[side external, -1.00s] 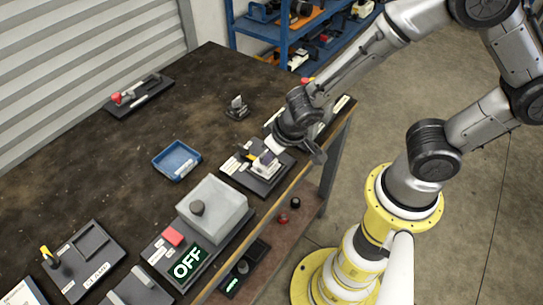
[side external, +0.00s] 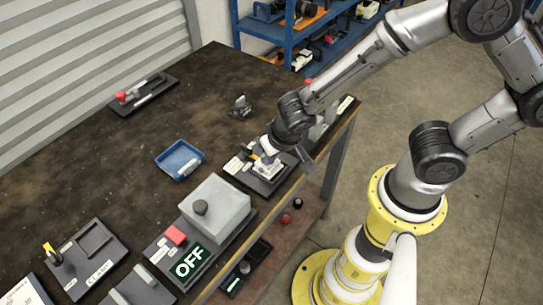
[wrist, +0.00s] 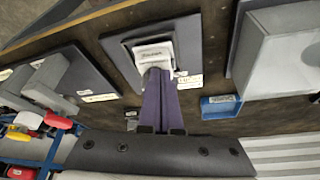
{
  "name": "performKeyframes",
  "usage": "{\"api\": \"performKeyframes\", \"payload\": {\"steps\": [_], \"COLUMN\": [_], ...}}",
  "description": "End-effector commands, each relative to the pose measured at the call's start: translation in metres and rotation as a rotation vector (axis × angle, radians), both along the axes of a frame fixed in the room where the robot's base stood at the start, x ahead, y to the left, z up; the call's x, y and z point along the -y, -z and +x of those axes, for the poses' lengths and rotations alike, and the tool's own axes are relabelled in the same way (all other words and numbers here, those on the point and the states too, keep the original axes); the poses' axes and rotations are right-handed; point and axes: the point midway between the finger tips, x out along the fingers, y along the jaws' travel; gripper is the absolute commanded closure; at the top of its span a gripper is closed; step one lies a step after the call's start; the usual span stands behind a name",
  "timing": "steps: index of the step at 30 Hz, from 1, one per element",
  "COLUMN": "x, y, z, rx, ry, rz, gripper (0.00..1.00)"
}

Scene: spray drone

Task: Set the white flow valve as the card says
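The white flow valve (side external: 267,169) sits on a dark base plate near the table's right edge, and a small yellow part shows beside it. In the wrist view the white valve body (wrist: 153,52) stands on its dark plate, with lettering too small to read. My gripper (wrist: 157,72) points down at the valve. Its two purple fingers lie close together at the valve's near end, partly covering it. I cannot tell whether they grip it or only touch it. In the side view the gripper (side external: 268,154) is at the valve, with the fingertips largely hidden.
A blue tray (side external: 180,160) lies behind. A white card (side external: 22,292), unreadable, is at the bottom left corner. Another fixture (wrist: 60,75) is close on the wrist view's left.

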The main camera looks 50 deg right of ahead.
Motion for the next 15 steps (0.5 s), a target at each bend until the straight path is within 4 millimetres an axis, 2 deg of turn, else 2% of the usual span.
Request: {"api": "performKeyframes", "payload": {"steps": [15], "x": [-0.0007], "y": [0.0003], "z": [0.0007], "rx": [-0.001], "ry": [0.047], "rz": [-0.002], "gripper": [1.0]}}
